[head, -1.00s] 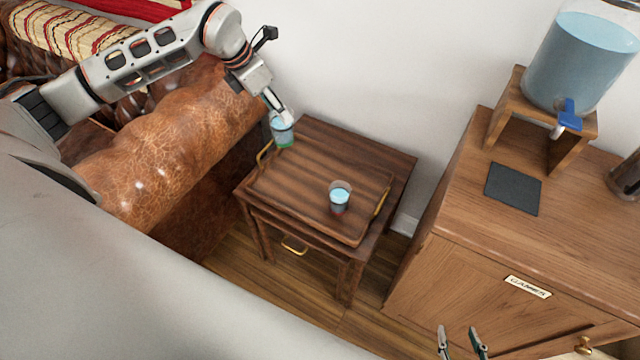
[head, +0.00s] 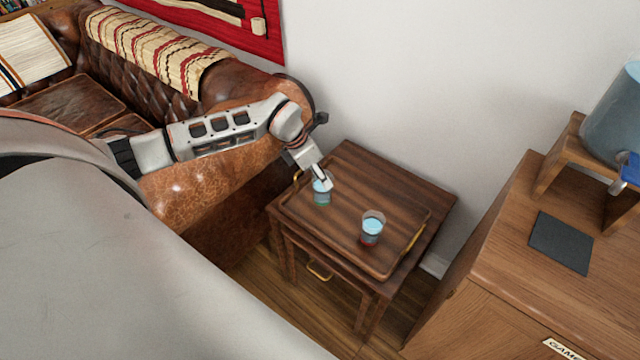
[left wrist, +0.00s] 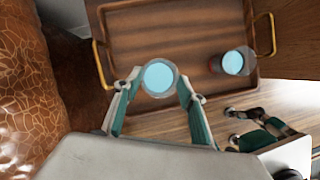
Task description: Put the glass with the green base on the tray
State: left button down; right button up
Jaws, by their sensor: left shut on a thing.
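The glass with the green base (head: 322,199) holds blue liquid and is upright. My left gripper (head: 322,182) is shut on it. In the left wrist view the glass (left wrist: 159,78) sits between the two fingers of the left gripper (left wrist: 157,88). The dark wooden tray (head: 345,205) has gold handles and lies on a small wooden table. In the head view the glass is over the tray's left end; I cannot tell whether its base touches. My right gripper (left wrist: 236,127) shows open and empty at the lower right of the left wrist view.
A second glass, with a red base (head: 372,230), stands on the tray's right part. A leather sofa (head: 185,200) is left of the table (head: 432,200). A wooden cabinet (head: 505,250) with a water dispenser (head: 615,115) is at right. The tray's middle is clear.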

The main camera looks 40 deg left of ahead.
pick_arm(q)
jog(key=shift+f, duration=1.9)
jog(key=shift+f+b, duration=0.2)
jog(key=shift+b, duration=0.1)
jog(key=c, duration=1.2)
grip_release()
jog(key=shift+c, duration=0.2)
